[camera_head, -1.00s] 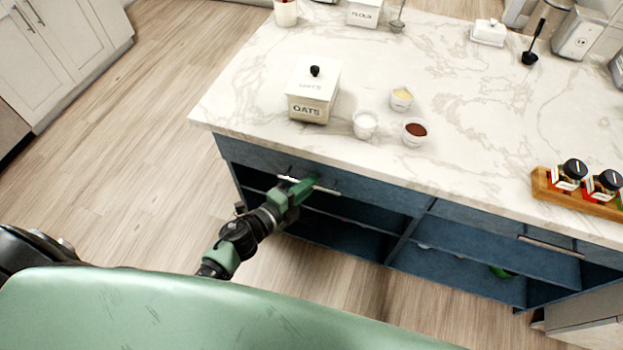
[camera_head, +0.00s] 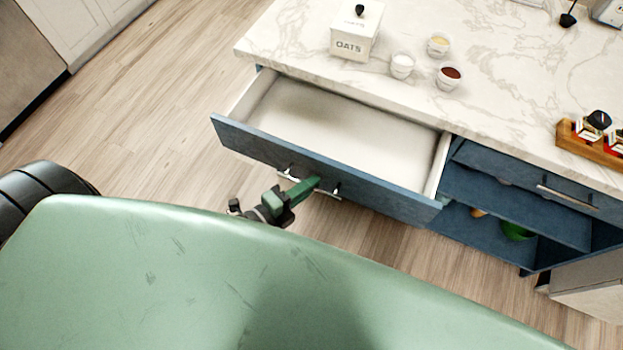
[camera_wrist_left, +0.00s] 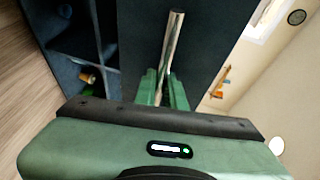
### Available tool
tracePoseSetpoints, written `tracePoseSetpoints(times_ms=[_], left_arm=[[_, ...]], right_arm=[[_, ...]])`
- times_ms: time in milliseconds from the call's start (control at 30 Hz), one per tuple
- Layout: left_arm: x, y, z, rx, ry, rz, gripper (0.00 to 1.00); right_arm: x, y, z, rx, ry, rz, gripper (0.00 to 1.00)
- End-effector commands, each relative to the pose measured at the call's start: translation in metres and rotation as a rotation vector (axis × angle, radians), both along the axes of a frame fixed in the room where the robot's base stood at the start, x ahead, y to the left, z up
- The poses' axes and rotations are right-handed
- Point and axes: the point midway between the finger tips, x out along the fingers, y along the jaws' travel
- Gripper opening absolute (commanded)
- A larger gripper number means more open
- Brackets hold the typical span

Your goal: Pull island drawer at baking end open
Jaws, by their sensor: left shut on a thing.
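The island drawer (camera_head: 330,165) at the end with the oats box stands well open, with a blue front and a pale, empty inside. Its metal bar handle (camera_head: 328,194) is on the front face. My left gripper (camera_head: 305,187) is at this handle and shut on it. In the left wrist view the handle bar (camera_wrist_left: 172,45) runs between the two green fingers (camera_wrist_left: 163,88), against the dark drawer front. My right gripper is not in view.
On the marble top (camera_head: 480,45) stand an oats box (camera_head: 354,35), small bowls (camera_head: 402,65) and a wooden spice rack (camera_head: 590,142). A second drawer (camera_head: 540,185) to the right is shut above open shelves. Wood floor (camera_head: 170,110) is clear on the left.

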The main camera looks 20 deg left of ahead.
Motion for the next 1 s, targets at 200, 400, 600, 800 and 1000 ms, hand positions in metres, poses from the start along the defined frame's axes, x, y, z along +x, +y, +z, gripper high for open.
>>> tracePoseSetpoints(times_ms=[200, 400, 600, 800, 1000], left_arm=[[-0.001, 0.0, 0.0, 0.001, 0.0, 0.001, 0.0], [0.0, 0.0, 0.0, 0.001, 0.0, 0.001, 0.2], [0.0, 0.0, 0.0, 0.0, 0.0, 0.0, 0.2], [-0.009, 0.004, 0.0, 0.0, 0.002, 0.0, 0.2], [-0.04, 0.019, 0.005, 0.001, 0.004, 0.001, 0.2]], right_arm=[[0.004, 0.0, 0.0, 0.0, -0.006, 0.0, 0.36], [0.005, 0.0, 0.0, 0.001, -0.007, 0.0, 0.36], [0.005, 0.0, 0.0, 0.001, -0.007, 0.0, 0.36], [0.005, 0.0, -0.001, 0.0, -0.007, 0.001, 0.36], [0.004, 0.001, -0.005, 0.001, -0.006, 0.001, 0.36]])
